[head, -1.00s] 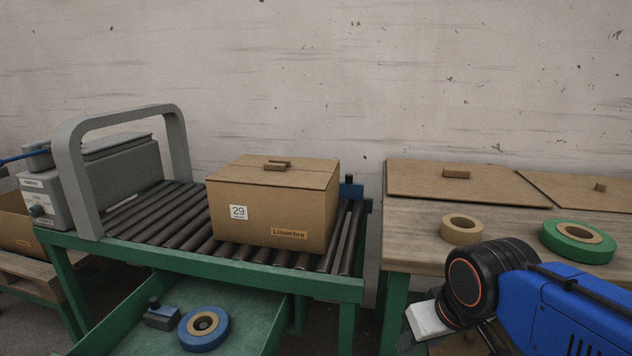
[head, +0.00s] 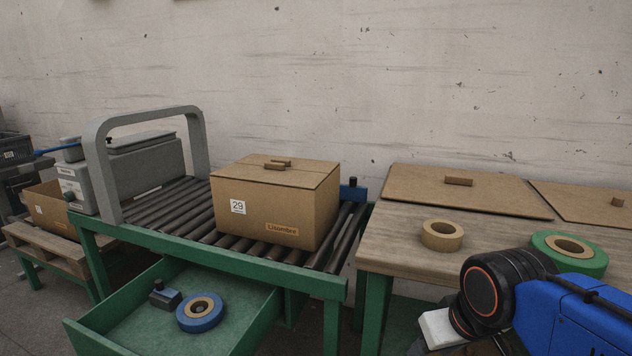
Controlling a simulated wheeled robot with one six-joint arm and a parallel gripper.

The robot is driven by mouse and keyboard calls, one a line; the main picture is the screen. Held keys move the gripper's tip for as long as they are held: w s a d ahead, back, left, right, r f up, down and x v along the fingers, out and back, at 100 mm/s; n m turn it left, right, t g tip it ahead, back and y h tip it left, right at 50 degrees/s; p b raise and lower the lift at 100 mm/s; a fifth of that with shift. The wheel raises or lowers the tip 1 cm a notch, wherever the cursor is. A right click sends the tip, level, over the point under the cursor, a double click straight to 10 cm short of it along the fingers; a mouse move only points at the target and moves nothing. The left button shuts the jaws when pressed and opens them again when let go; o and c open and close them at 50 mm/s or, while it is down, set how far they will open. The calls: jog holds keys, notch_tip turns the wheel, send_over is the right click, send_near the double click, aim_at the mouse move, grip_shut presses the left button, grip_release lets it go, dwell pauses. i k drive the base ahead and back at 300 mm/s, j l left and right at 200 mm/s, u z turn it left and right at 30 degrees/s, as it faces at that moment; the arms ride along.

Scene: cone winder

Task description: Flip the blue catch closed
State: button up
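No part is clearly readable as the blue catch. A small blue piece with a dark knob (head: 352,190) stands at the right end of the roller conveyor, partly hidden behind the carton (head: 275,205). A thin blue bar (head: 45,152) sticks out left from the grey machine at the far left. I cannot tell which of these is the catch, or whether it is open. My arm's blue and black links are at the lower right, well apart from both. My gripper's fingers are below the picture's edge.
A grey arch (head: 100,165) spans the green-framed conveyor (head: 225,263). An open green drawer (head: 140,325) below holds a blue tape roll (head: 187,321) and a small knobbed block (head: 165,298). The right-hand table (head: 400,258) carries tan (head: 442,245) and green (head: 540,246) tape rolls and cardboard sheets.

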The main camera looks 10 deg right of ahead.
aim_at(161, 290)
jog(key=i+j+u, duration=0.1)
jog(key=i+j, duration=0.15)
jog(key=j, duration=0.2)
jog(key=i+j, duration=0.3)
jog(key=i+j+u, duration=0.15)
jog(key=i+j, duration=0.15)
jog(key=j, duration=0.25)
